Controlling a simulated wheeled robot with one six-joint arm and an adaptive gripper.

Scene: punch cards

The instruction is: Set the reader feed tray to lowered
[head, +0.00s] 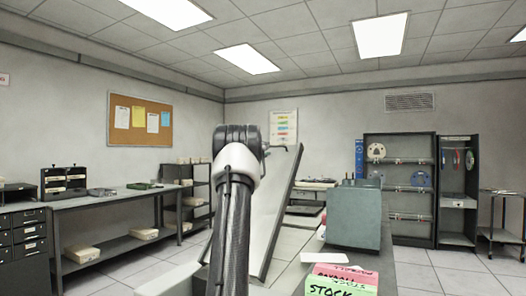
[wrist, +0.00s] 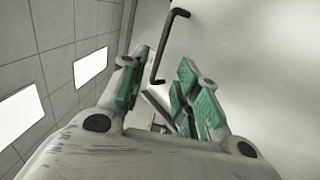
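A pale flat panel with a dark edge, which looks like the feed tray (head: 282,212), stands steeply tilted just right of my arm in the head view. The panel also fills the right of the wrist view (wrist: 265,65). A black bar handle (wrist: 158,50) sits on it. My gripper (wrist: 158,75) is open, its green-padded fingers apart on either side of the handle's lower end. Nothing is held. I cannot tell whether the fingers touch the handle. In the head view my arm hides the fingers and part of the panel.
A grey-green box (head: 355,212) stands on a counter right of the panel. Pink and green card stacks (head: 340,283) lie in front of it. A long workbench (head: 115,200) runs along the left wall. Dark shelves (head: 400,190) stand at the back right.

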